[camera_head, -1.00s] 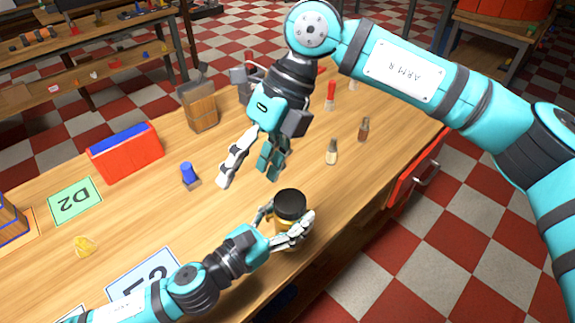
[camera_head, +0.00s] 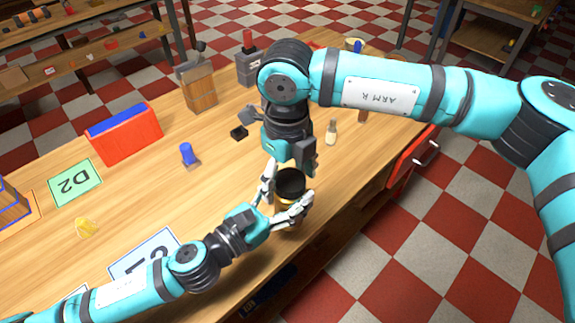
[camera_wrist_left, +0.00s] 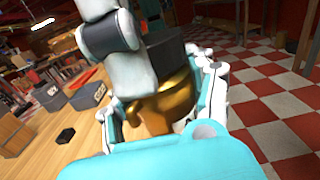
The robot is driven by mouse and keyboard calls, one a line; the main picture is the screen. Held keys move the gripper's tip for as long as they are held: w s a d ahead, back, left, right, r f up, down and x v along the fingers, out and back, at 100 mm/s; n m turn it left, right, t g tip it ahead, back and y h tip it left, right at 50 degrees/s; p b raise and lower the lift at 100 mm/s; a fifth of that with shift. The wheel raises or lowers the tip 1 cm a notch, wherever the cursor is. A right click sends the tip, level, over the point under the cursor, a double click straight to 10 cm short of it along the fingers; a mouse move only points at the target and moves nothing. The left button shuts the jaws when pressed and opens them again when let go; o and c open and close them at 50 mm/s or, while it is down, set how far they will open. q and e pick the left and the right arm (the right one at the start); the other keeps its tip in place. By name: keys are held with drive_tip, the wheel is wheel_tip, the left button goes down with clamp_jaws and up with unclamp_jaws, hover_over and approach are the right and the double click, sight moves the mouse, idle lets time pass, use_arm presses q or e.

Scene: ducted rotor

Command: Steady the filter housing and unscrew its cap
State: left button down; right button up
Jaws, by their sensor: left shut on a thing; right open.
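The filter housing is a gold-brown cylinder (camera_wrist_left: 180,103) standing at the table's near edge, with a black cap (camera_head: 290,182) on top. My left gripper (camera_head: 286,207) is shut around the housing's body, below the cap. In the left wrist view its fingers lie on both sides of the gold body. My right gripper (camera_head: 287,175) points down at the cap, open, with a finger beside it on the left. In the left wrist view a large pale finger of it covers part of the cap and body. Contact with the cap cannot be told.
A blue-topped part (camera_head: 188,154), a small black block (camera_head: 239,132) and a small bottle (camera_head: 331,131) stand on the wooden table. A red box (camera_head: 125,136) and a green D2 card (camera_head: 74,183) lie to the left. An open red drawer (camera_head: 412,158) juts out at right.

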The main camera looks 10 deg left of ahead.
drive_tip(key=shift+s, duration=0.1)
drive_tip(key=c, duration=1.1)
drive_tip(key=shift+n, duration=0.5)
drive_tip(key=shift+c, duration=0.6)
drive_tip(key=shift+r, duration=0.1)
drive_tip(key=shift+r, duration=1)
